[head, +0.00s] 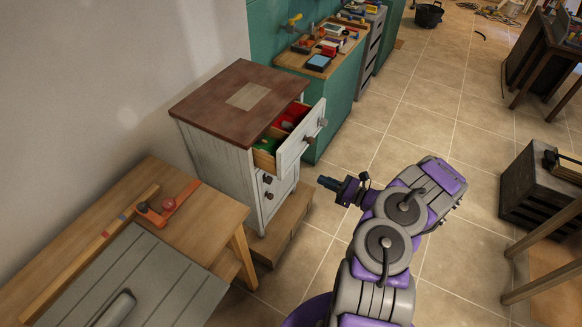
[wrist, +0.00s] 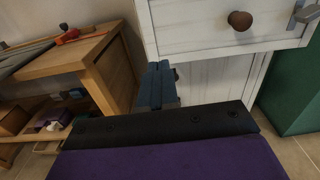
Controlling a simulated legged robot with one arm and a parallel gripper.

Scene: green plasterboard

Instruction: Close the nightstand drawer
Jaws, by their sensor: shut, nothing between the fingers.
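The white nightstand (head: 218,159) with a brown top stands against the wall in the head view. Its top drawer (head: 302,138) is pulled out, with red and green things inside. In the wrist view the drawer front (wrist: 200,26) shows at the top, with a round brown knob (wrist: 240,20). A lower front with knobs sits under the open drawer. My gripper (head: 325,183) is shut and empty, in front of the nightstand and below and to the right of the open drawer. In the wrist view the gripper (wrist: 157,82) appears below the drawer front; I cannot tell any contact.
A wooden table (head: 215,215) with a red-handled tool stands left of the nightstand. A wooden step (head: 285,225) lies at its base. A green cabinet (head: 338,100) with items on top stands behind. Tiled floor (head: 405,130) is open to the right; a dark crate (head: 535,190) stands beyond.

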